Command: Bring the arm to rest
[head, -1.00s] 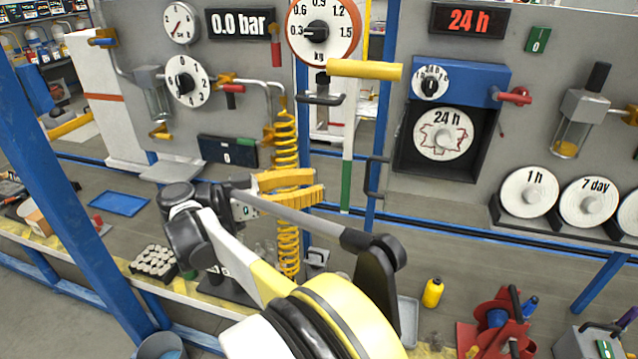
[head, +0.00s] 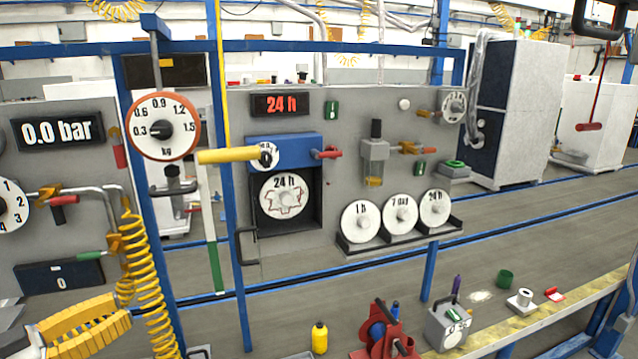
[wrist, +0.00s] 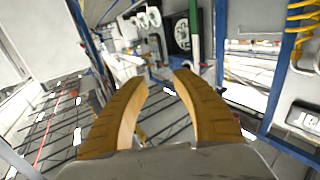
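My gripper (head: 85,328) shows at the lower left of the head view, its yellow-orange ribbed fingers pointing right. In the wrist view both fingers (wrist: 158,88) stand apart with a clear gap, and nothing is between them. The gripper is open and empty. In the head view it appears in front of the grey panel's lower left part, left of the yellow coiled hose (head: 152,290). I cannot tell whether it touches the hose. Most of my arm is out of the head view.
A yellow bottle (head: 319,338), a red reel (head: 385,335) and a grey box (head: 450,325) stand along the front.

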